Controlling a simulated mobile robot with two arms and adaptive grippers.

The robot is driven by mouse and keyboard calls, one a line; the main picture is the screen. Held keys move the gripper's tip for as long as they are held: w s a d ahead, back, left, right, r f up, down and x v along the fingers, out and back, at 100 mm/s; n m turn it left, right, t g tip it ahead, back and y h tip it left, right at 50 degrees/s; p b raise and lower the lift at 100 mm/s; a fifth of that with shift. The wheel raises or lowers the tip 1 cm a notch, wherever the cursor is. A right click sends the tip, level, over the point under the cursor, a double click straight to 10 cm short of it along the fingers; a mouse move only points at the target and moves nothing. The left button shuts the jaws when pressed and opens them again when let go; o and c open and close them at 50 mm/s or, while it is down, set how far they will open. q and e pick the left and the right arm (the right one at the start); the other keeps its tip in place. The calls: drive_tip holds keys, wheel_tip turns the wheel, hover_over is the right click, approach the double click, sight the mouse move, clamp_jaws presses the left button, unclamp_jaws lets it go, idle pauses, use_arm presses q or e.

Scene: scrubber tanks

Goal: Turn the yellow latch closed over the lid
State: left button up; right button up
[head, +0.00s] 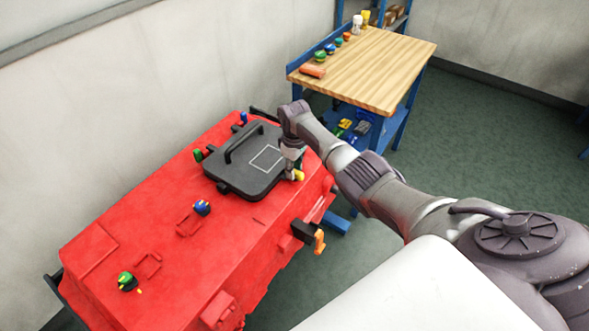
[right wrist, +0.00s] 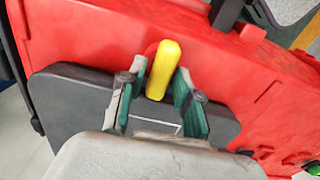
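The yellow latch (head: 299,175) is at the right edge of the black lid (head: 228,172) on the red scrubber tank (head: 215,245). In the right wrist view the latch (right wrist: 163,70) is a rounded yellow bar. Its lower end reaches toward the dark lid (right wrist: 70,98) and its upper end lies over the red tank (right wrist: 95,35). My right gripper (head: 293,172) points down at the latch. In the right wrist view its fingers (right wrist: 160,82) are apart, one on each side of the latch, with gaps visible. My left gripper is not in view.
The lid has a raised black handle (head: 240,141). Green and blue knobs stand on the tank, including a green one (head: 127,281). An orange-handled fitting (head: 319,241) juts from its side. A wooden-topped workbench (head: 370,65) stands behind, and open floor (head: 490,140) lies right.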

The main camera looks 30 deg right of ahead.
wheel_tip(320, 180, up, 12)
idle(0.6)
idle(0.5)
